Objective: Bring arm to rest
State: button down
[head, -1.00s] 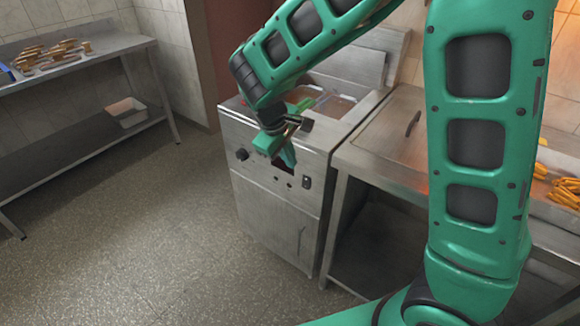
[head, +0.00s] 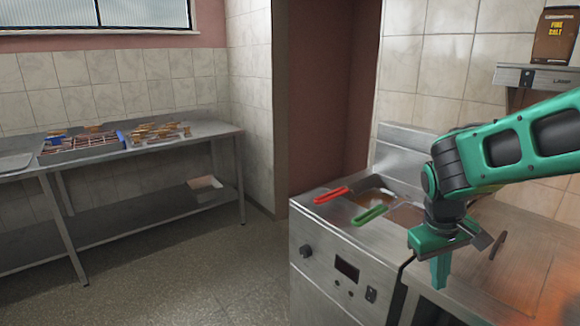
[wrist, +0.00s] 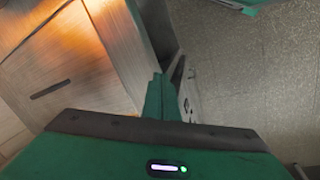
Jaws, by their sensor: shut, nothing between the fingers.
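My gripper (head: 440,272) is in the head view at the right, pointing down beside the fryer's right side and in front of the steel counter. Its fingers are together and hold nothing. In the wrist view the green fingers (wrist: 160,98) show closed at the middle, with the counter to the left and the floor to the right. My green arm reaches in from the right edge of the head view.
The steel fryer (head: 330,260) has a red-handled basket (head: 331,195) and a green-handled basket (head: 370,214). A steel counter (head: 520,265) adjoins it at right. A table (head: 205,130) with food stands at the left. Open floor (head: 190,285) lies between.

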jog(key=s+d+r+m+y, duration=0.1)
jog(key=s+d+m, duration=0.2)
jog(key=s, duration=0.7)
jog(key=s+d+r+m+y, duration=0.1)
jog(key=s+d+m, duration=0.3)
jog(key=s, duration=0.6)
jog(key=shift+s+d+m+g+y, duration=0.15)
jog(key=shift+d+m+g+y, duration=0.15)
jog(key=shift+m+g, duration=0.15)
